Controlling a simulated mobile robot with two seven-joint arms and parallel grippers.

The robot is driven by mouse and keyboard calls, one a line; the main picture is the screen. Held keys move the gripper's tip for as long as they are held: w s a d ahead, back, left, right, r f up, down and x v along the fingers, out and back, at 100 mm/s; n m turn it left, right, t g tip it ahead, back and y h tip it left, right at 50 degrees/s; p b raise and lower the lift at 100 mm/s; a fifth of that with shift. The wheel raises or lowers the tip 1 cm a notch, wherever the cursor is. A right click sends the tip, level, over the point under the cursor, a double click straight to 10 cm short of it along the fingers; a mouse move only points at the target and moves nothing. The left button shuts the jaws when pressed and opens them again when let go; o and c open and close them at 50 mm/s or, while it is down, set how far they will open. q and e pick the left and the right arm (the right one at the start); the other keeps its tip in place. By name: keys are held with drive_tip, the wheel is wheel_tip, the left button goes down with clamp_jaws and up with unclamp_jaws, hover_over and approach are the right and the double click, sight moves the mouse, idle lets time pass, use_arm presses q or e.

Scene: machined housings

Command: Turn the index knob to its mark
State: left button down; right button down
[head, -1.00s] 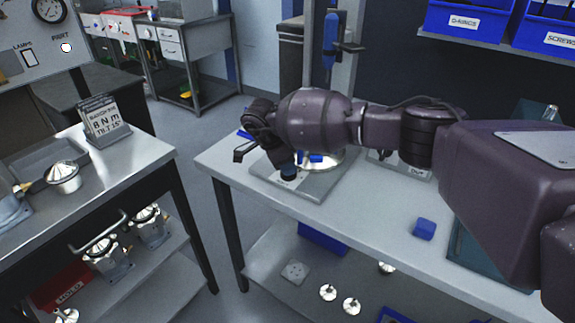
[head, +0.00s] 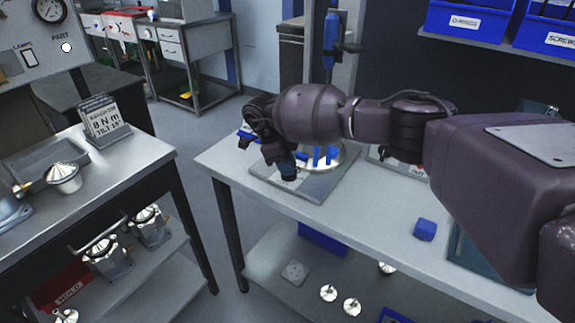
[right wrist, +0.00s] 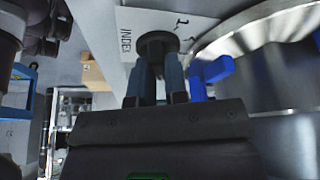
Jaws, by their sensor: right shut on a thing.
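The index knob (right wrist: 158,44) is a dark round knob on a plate with a printed INDEX label (right wrist: 126,45) in the right wrist view. Printed scale marks (right wrist: 182,22) sit beside it. My right gripper (right wrist: 158,66) is shut on the knob, one finger on each side. Which mark the knob points to cannot be told. In the head view my right gripper (head: 287,172) is over the front left of the grey fixture plate (head: 313,191) and hides the knob. My left gripper is out of view.
A shiny round dial with blue handles (head: 326,155) stands right beside the gripper. A blue block (head: 424,229) lies on the workbench (head: 375,215) to the right. The bench front between is clear.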

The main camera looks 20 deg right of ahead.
drive_tip(key=c, duration=1.1)
unclamp_jaws()
drive_tip(key=shift+c, duration=0.2)
drive_tip(key=shift+r, duration=0.1)
drive_tip(key=v, duration=1)
drive_tip(key=shift+a+r, duration=0.15)
drive_tip(key=shift+r, duration=0.15)
